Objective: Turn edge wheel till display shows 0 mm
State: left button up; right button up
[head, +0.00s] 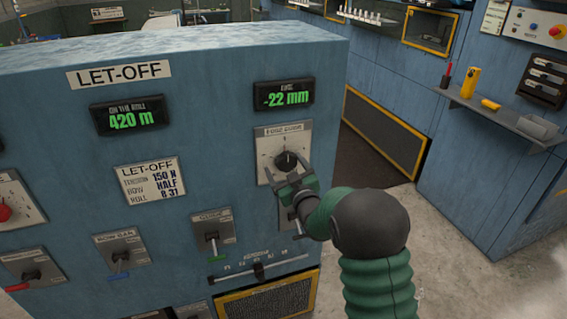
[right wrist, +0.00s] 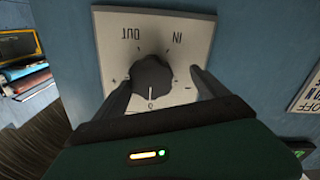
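The edge wheel (head: 286,160) is a dark round knob on a light plate on the blue let-off cabinet. It also shows in the right wrist view (right wrist: 152,76), where the plate's IN and OUT marks appear upside down and a white pointer line is near a 0 mark. The display (head: 284,96) above it reads -22 mm in green. My right gripper (head: 289,174) is open just in front of the plate, its fingers on either side of the knob with gaps showing in the wrist view. My left gripper is not in view.
The same panel has a 420 m display (head: 130,116), a LET-OFF card (head: 150,180), several small levers below and a horizontal slider (head: 259,271). A red knob (head: 5,212) is at the left edge. Another blue cabinet with a shelf (head: 500,115) stands at right across open floor.

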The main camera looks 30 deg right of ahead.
aim_at(291, 166)
jog(key=shift+w+d, duration=0.2)
jog(key=shift+w, duration=0.25)
jog(key=shift+w+d+f, duration=0.15)
jog(key=shift+d+f, duration=0.05)
jog(key=shift+d, duration=0.25)
jog(key=shift+w+d+f, duration=0.1)
jog(key=shift+d+f, duration=0.1)
jog(key=shift+d, duration=0.2)
jog(key=shift+d+f, duration=0.15)
jog(key=shift+d, duration=0.3)
jog(key=shift+c, duration=0.5)
jog(key=shift+a, duration=0.2)
jog(key=shift+c, duration=1.3)
jog(key=shift+a+r, duration=0.25)
jog(key=shift+a, duration=0.3)
jog(key=c, duration=0.5)
jog(key=shift+c, duration=2.3)
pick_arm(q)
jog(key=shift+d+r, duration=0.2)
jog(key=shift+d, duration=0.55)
pick_arm(e)
jog(key=shift+d, duration=0.2)
jog(key=shift+c, duration=0.2)
